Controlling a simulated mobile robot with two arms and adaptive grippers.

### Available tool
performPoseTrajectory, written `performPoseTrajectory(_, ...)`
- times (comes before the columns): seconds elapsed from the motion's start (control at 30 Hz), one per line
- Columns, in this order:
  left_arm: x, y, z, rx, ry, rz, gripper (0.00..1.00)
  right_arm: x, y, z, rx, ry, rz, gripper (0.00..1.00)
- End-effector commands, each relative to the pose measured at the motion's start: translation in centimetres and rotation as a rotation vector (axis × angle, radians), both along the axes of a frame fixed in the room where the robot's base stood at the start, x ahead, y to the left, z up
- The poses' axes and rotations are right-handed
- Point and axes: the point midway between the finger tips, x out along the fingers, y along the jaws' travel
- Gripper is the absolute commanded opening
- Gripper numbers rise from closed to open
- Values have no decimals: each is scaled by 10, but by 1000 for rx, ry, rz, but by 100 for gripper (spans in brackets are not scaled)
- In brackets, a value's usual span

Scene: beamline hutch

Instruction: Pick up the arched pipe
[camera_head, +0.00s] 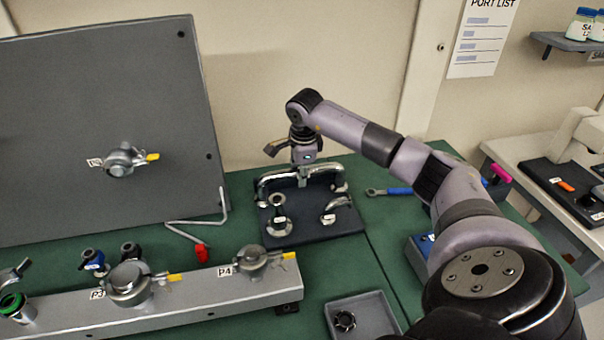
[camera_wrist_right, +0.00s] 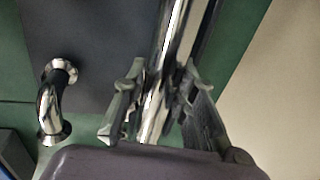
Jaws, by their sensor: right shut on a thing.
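The arched pipe (camera_head: 272,179) is a long chrome tube with bent-down ends, at the back of a dark mat (camera_head: 312,232). My right gripper (camera_head: 302,182) points down at its middle and is shut on it. In the right wrist view the shiny tube (camera_wrist_right: 172,45) runs between the two fingers of the gripper (camera_wrist_right: 158,100). I cannot tell whether the pipe's ends still touch the mat. My left gripper is not in view.
A short flanged pipe (camera_head: 279,212) and a small elbow (camera_head: 337,205) sit on the mat in front of the arched pipe. A grey rail (camera_head: 190,300) with clamped ports crosses the front left. A grey tray (camera_head: 375,318) holds a dark knob. A blue-handled wrench (camera_head: 395,191) lies right.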

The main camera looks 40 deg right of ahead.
Motion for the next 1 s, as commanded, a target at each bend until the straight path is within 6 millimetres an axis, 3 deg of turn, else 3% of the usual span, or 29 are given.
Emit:
performPoseTrajectory(0.37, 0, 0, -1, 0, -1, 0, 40, 1, -1, 5, -1, -4, -1, 0)
performPoseTrajectory(0.57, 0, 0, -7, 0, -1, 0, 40, 2, 0, 25, 1, -7, 0, 0)
performPoseTrajectory(0.67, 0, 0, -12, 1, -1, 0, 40, 2, 0, 47, -1, -10, -1, 0)
performPoseTrajectory(1.0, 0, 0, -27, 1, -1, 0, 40, 1, 0, 147, 2, -10, -1, 0)
